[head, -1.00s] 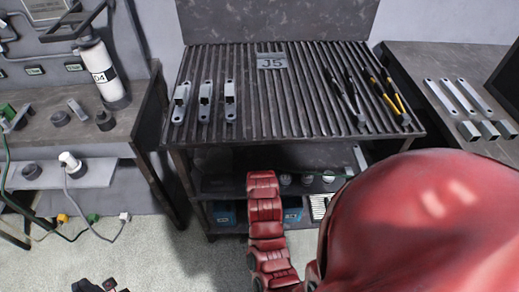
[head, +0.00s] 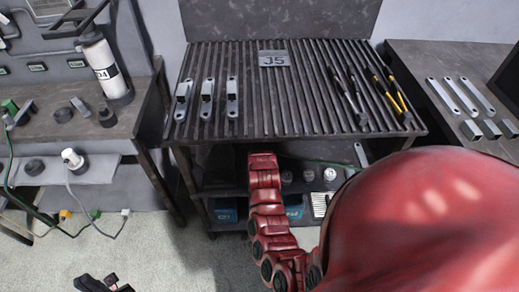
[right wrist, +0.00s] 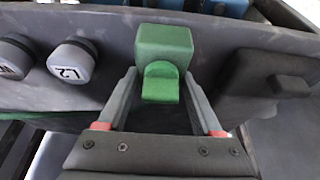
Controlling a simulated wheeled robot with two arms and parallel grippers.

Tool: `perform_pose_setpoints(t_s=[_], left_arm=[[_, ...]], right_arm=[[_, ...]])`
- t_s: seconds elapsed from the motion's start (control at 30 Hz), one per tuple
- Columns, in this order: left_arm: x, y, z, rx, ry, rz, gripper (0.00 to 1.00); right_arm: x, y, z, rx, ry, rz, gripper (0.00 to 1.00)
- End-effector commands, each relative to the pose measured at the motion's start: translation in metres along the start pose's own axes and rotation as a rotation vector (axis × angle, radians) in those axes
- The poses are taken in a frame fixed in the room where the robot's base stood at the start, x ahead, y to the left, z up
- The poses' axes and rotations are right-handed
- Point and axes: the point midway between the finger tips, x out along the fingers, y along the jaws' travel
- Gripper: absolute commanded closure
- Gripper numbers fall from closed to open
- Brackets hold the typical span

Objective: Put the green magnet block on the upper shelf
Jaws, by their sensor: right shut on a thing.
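The green magnet block (right wrist: 164,45) is between the fingers of my right gripper (right wrist: 160,86) in the right wrist view. The gripper is shut on it. A grey shelf surface lies behind and below the block; I cannot tell whether the block touches it. In the head view my red right arm reaches under the ribbed bench top, and its gripper and the block are hidden. The bench has an upper shelf (head: 222,188) under its top, with a lower level beneath. My left gripper (head: 108,284) is a dark shape at the bottom left edge, partly cut off.
A round piece marked L2 (right wrist: 72,62) stands left of the block, with another beside it. A dark block (right wrist: 290,87) lies to the right. Brackets (head: 207,98) and pliers (head: 347,100) lie on the ribbed bench top (head: 285,110). Blue boxes (head: 294,212) sit lower down.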

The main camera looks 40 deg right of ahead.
Motion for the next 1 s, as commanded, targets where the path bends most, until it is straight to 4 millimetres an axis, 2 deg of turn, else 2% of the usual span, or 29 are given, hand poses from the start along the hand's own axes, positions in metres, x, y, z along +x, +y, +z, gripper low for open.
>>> perform_pose_setpoints(t_s=[0.13,0.17,0.3,0.57,0.73,0.87,1.0], left_arm=[[-0.003,0.000,0.000,0.000,0.000,0.000,1.00],[-0.002,0.000,0.000,0.000,0.000,0.000,1.00],[-0.001,0.000,0.000,0.000,0.000,0.000,1.00],[-0.001,0.000,0.000,0.000,0.000,0.000,1.00],[0.000,0.000,0.000,0.000,0.000,0.000,1.00],[0.001,0.000,0.000,0.000,0.000,0.000,1.00],[0.001,0.000,0.000,0.000,0.000,0.000,1.00]], right_arm=[[0.003,0.000,0.001,0.000,0.002,0.000,1.00],[0.002,0.000,0.000,0.000,0.002,0.000,0.28],[0.002,0.000,0.001,0.000,0.001,0.000,0.03],[0.002,0.000,0.001,-0.001,0.000,0.000,0.03],[-0.006,0.000,0.000,-0.002,0.000,0.001,0.03],[-0.024,0.000,-0.001,-0.001,0.005,0.000,0.03],[-0.050,0.000,-0.001,-0.001,0.004,0.001,0.03]])
